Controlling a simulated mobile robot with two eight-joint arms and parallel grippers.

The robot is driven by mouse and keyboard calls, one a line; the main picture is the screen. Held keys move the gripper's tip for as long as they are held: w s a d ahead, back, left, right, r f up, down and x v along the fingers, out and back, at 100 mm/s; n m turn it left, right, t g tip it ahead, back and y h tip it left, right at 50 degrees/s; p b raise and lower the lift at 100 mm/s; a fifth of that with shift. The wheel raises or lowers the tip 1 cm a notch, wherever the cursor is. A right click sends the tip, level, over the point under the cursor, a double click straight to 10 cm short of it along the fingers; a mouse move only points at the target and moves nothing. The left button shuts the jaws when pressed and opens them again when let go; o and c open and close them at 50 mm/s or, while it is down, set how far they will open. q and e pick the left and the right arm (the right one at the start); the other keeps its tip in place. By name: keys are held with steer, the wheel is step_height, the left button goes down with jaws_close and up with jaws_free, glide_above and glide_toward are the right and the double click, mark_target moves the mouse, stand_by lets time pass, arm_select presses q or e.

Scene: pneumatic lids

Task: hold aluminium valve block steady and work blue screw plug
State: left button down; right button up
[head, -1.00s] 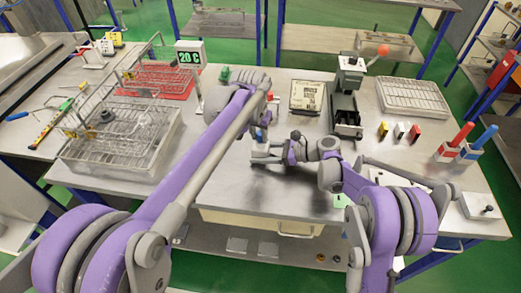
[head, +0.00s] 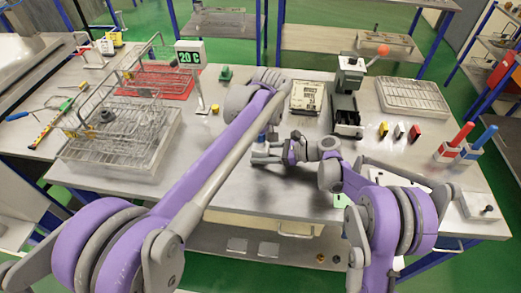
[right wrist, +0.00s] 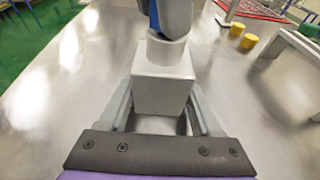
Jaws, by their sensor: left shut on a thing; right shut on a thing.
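The aluminium valve block (right wrist: 163,85) is a plain light-grey cube with a round neck on top. In the right wrist view it sits upright between both fingers of my right gripper (right wrist: 163,108), which is shut on it. In the head view the block (head: 259,148) is small and partly hidden by my right gripper (head: 264,157). The blue screw plug (head: 262,137) is above the block. In the right wrist view, only a strip of blue (right wrist: 154,14) shows beside the grey finger of my left gripper (right wrist: 174,18), which is shut on the plug from above. The plug's seating is hidden.
A wire basket tub (head: 150,160) and a 20 C sign (head: 190,57) stand left. Red- and blue-handled tools (head: 465,142) stand right.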

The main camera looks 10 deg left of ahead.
arm_select(q)
steer(key=shift+r, duration=0.15)
stand_by(0.3)
steer(key=shift+r, duration=1.35)
steer(key=shift+r, duration=0.1)
steer(key=shift+r, duration=2.4)
arm_select(e)
steer(key=o, duration=1.3)
steer(key=shift+o, duration=0.2)
